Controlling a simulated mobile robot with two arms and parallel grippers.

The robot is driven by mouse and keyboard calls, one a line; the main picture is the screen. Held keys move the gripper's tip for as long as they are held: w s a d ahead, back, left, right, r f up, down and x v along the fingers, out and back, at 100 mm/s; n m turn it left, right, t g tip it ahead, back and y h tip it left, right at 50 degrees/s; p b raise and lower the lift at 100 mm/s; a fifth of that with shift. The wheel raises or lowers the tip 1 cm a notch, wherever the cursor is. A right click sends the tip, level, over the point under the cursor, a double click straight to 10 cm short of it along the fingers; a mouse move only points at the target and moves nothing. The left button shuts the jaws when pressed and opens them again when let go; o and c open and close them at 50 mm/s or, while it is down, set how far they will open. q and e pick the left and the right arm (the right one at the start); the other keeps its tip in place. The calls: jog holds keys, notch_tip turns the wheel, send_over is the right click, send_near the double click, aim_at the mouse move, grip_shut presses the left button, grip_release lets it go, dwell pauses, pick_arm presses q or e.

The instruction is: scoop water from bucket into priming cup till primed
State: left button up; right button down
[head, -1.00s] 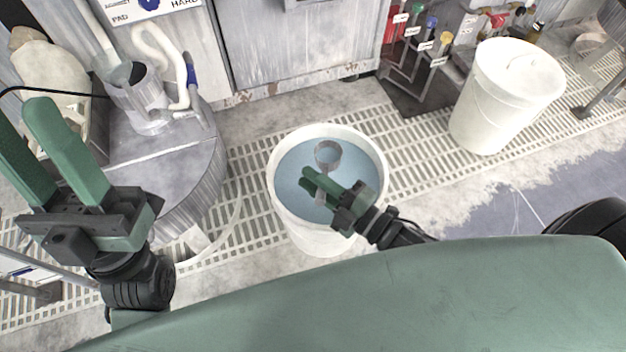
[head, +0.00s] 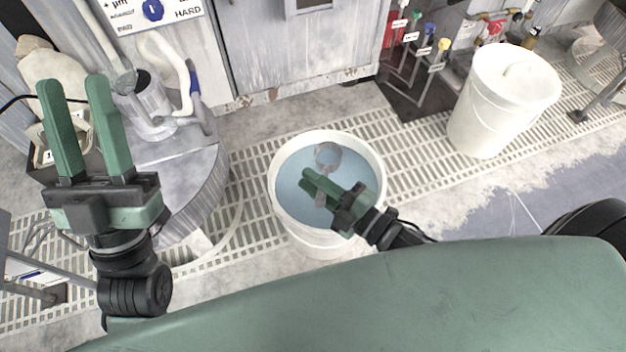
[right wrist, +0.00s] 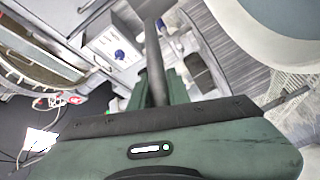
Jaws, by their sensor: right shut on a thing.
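The white bucket (head: 295,232) stands on the floor grating, holding bluish water (head: 295,170). A small grey scoop (head: 328,154) is inside the bucket's opening at the water; I cannot tell how deep its bowl sits. My right gripper (head: 308,181) is over the bucket, shut on the scoop's handle; the handle (right wrist: 155,60) also shows between the fingers in the right wrist view. My left gripper (head: 74,85) is open and empty, fingers pointing up, left of the metal priming cup (head: 150,103). The cup stands on a round grey housing (head: 195,185); its inside looks dark.
A white lidded pail (head: 500,105) stands at the right. White hoses (head: 182,65) run beside the cup. Valves with coloured handles (head: 443,45) are at the back, near grey cabinets (head: 275,50). Grating between housing and bucket is clear.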

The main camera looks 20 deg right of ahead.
pick_arm(q)
jog(key=w+f+g+y+p, duration=0.1)
jog(key=w+f+g, duration=0.2)
jog(key=w+f, duration=0.2)
jog(key=shift+d+g, duration=0.3)
jog(key=shift+g, duration=0.1)
dwell(0.3)
